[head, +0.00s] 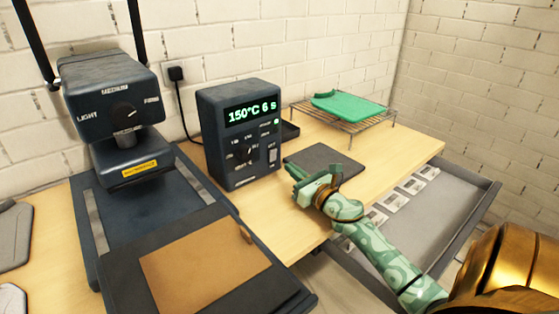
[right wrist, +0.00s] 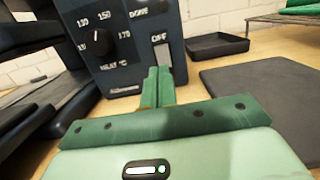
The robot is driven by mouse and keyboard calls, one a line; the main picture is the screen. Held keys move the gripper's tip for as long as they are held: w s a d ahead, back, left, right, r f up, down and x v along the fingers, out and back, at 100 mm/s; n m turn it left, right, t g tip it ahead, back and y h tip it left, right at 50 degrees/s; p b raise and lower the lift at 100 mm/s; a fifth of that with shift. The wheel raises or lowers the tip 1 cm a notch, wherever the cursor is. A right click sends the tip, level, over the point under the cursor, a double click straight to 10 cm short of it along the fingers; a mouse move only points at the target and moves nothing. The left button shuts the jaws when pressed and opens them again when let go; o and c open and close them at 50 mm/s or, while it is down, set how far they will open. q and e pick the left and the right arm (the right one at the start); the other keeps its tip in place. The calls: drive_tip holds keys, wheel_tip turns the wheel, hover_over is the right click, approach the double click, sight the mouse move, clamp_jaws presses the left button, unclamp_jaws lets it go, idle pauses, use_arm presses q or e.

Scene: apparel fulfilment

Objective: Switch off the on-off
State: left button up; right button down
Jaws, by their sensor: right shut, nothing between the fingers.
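The dark control box (head: 238,140) stands on the wooden bench with its display (head: 250,111) lit in green, reading "150°C 6 s". The on-off switch (head: 272,155) is a light rocker low at the right of its front panel. In the right wrist view the switch (right wrist: 162,55) shows beneath the word "OFF", its lower part close behind my fingertips. My right gripper (head: 292,170) is in front of the box, shut and empty, its fingers (right wrist: 158,72) pointing at the switch. I cannot tell whether they touch it. My left gripper is not in view.
A heat press (head: 110,90) with a brown sheet (head: 200,268) on its lower plate stands left of the box. A dark pad (head: 318,158) lies right of the box. A wire rack (head: 350,126) holds a green folded item (head: 350,106). A drawer (head: 440,205) stands open at front right.

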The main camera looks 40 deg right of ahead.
sight(273, 153)
drive_tip(key=w, duration=0.5)
drive_tip(key=shift+w+d+r+b, duration=0.15)
drive_tip(key=shift+d+r+b, duration=0.1)
drive_tip(key=shift+d+b, duration=0.1)
drive_tip(key=shift+w+r, duration=0.1)
drive_tip(key=shift+w, duration=0.25)
drive_tip(key=shift+w, duration=0.15)
drive_tip(key=shift+r, duration=0.25)
